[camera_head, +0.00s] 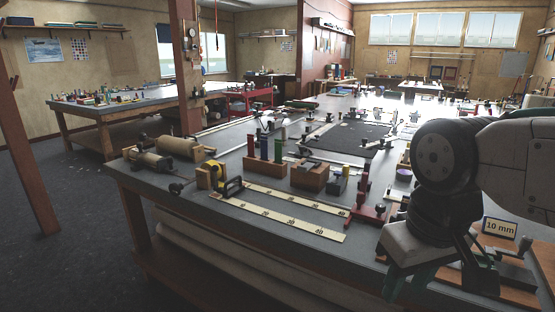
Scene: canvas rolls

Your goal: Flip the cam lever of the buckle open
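My gripper (408,284) hangs at the lower right, over the near edge of the workbench, below my dark wrist. Its greenish fingers point down. I cannot tell the lever's position.
The grey bench top (240,225) has clear patches.

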